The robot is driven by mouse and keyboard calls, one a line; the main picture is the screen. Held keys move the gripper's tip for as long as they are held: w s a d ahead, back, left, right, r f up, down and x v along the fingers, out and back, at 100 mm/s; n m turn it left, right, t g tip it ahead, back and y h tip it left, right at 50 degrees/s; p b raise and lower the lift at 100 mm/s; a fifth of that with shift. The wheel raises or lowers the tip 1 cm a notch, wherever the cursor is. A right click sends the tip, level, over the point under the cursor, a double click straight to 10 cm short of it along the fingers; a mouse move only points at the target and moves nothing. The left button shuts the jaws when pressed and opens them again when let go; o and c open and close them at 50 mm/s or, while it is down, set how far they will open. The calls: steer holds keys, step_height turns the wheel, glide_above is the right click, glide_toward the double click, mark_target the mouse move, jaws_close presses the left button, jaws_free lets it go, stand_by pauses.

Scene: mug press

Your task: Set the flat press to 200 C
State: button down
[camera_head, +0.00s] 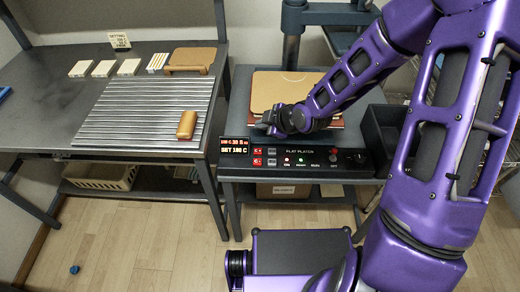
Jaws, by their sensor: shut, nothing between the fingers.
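The flat press (310,162) stands on a dark stand at the centre, with a tan platen (278,92) and a front panel labelled "FLAT PLATEN". Its display (234,146) shows orange digits: the lower line starts with "SET" and looks like 180 or 186 C; the upper line is too small to read surely. Two red buttons (257,156) sit right of the display, one above the other, with small indicator lamps and a dark knob (333,162) farther right. My gripper (266,127) is shut and empty, above the panel's left part near the display and buttons. Contact cannot be told.
A grey table (45,110) at left holds a ribbed metal rack (140,115) with an orange-tan roller-shaped piece (187,124), several pale blocks and a small sign (119,40). A dark open bin (385,130) is right of the press. My arm covers the right side.

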steer(key=shift+f, duration=0.1)
steer(key=b, duration=0.6)
glide_above(261, 153)
step_height(261, 153, down, 7)
steer(key=shift+r, duration=0.15)
steer(key=shift+f, duration=0.9)
steer(key=shift+f, duration=0.15)
stand_by(0.9)
steer(key=shift+f, duration=0.3)
steer(key=shift+f, duration=0.45)
stand_by(0.7)
steer(key=shift+r+p, duration=0.6)
steer(key=shift+r, duration=0.25)
steer(key=shift+r, duration=0.15)
